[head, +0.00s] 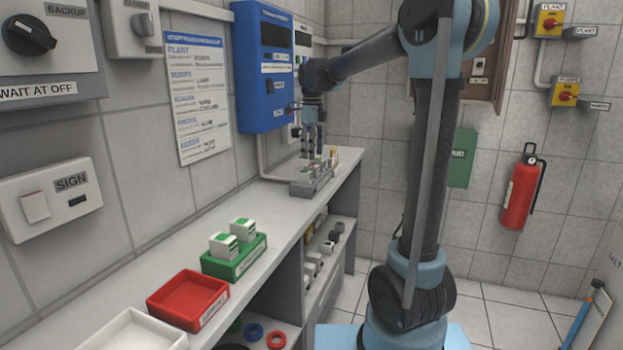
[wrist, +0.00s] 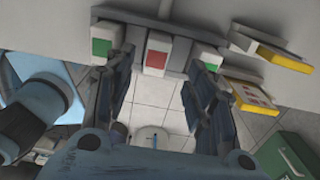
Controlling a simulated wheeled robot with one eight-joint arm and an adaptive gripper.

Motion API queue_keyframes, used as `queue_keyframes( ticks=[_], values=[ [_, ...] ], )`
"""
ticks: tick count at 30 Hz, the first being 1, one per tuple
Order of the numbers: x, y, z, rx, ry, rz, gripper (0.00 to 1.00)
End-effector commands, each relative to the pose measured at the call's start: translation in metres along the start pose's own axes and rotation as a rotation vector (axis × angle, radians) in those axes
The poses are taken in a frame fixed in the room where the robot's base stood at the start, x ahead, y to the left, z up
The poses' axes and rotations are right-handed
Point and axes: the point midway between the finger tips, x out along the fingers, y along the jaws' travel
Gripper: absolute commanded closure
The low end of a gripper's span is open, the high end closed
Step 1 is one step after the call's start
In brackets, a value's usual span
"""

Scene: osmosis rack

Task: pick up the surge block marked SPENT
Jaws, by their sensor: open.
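My gripper (head: 314,143) is open and points down above the grey rack (head: 306,190) at the far end of the counter. In the wrist view, my gripper's fingers (wrist: 163,85) stand apart, with a white block with a red face (wrist: 157,53) between them in the picture, near their tips. I cannot tell whether they touch it. A white block with a green face (wrist: 104,40) is at the left, and another with a green face (wrist: 208,56) is partly hidden behind the right finger. No SPENT marking is readable on any block.
A green tray (head: 236,268) holds two white blocks with green marks. Nearer are an empty red tray (head: 188,301) and a white tray (head: 134,332). A blue wall unit (head: 262,75) stands close to my gripper. Bare counter (head: 272,205) lies between the green tray and the rack.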

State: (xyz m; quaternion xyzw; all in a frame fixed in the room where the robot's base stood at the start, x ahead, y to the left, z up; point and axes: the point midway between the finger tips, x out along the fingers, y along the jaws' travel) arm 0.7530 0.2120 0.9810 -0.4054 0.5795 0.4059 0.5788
Motion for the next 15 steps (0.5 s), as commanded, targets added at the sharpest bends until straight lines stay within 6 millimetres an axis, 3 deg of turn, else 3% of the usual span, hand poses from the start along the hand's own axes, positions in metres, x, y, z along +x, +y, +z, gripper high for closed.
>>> queue_keyframes(
  ticks=[8,15],
  values=[
    [0.018,0.001,0.0,0.0,0.0,0.0,0.5],
    [0.05,0.004,0.001,0.0,0.0,0.0,0.5]
  ],
)
